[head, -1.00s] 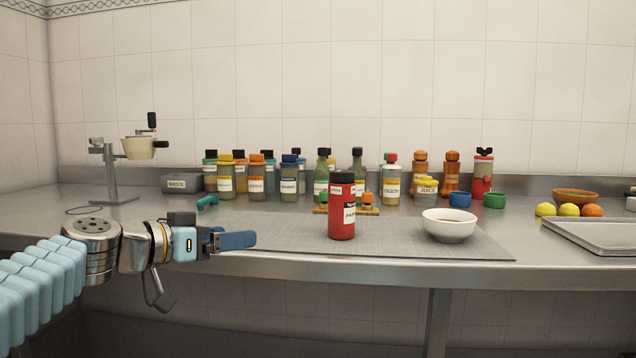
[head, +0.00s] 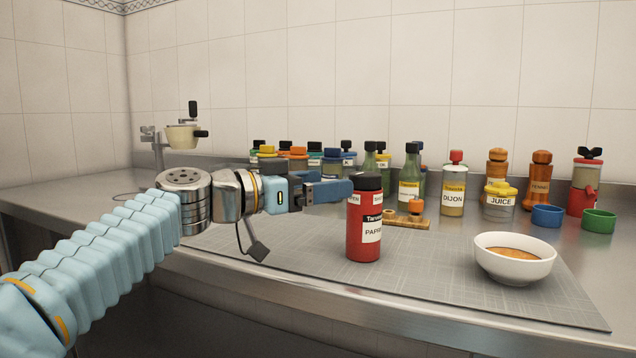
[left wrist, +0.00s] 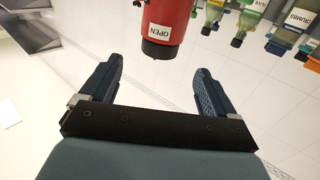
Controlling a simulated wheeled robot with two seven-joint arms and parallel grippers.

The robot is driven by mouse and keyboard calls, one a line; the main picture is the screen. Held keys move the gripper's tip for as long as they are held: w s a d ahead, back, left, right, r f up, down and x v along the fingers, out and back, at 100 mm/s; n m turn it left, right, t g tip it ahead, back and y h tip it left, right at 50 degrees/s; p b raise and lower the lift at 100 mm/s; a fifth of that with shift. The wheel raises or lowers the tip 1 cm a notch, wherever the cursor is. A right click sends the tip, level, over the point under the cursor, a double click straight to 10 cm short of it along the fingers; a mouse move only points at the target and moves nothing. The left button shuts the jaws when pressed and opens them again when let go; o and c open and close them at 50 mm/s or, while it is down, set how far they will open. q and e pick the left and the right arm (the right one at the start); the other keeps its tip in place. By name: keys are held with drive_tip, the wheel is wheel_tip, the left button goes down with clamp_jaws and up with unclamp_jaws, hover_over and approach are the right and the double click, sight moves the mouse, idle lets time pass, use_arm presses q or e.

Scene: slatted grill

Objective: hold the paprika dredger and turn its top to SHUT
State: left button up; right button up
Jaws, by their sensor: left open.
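The paprika dredger (head: 365,235) is a red cylinder with a black top (head: 367,182), upright on the grey mat (head: 420,284). Small white tags sit under the top; the left one ends in "EN". In the left wrist view the dredger (left wrist: 170,20) hangs upside down at the upper middle, with an OPEN tag by its black top. My left gripper (head: 340,190) is open and empty, left of the dredger at the height of its top. The dredger lies just beyond the fingertips, in line with the gap.
A white bowl (head: 513,262) stands right of the dredger. Behind are a wooden board (head: 400,221), a Dijon bottle (head: 453,188), a juice jar (head: 498,200) and several other bottles. Blue (head: 547,216) and green (head: 599,221) cups stand at the right. The mat's front is clear.

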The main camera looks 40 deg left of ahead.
sight(373, 178)
use_arm(q)
drive_tip(key=p+x, duration=0.2)
drive_tip(key=x, duration=0.9)
drive_tip(key=shift+w+p, duration=0.3)
drive_tip(key=shift+p, duration=0.1)
drive_tip(key=c, duration=1.1)
drive_tip(key=o, duration=1.2)
drive_tip(key=shift+s, duration=0.15)
drive_tip(key=v, duration=1.1)
drive_tip(key=shift+s+a, duration=0.1)
drive_tip(key=shift+s, duration=0.25)
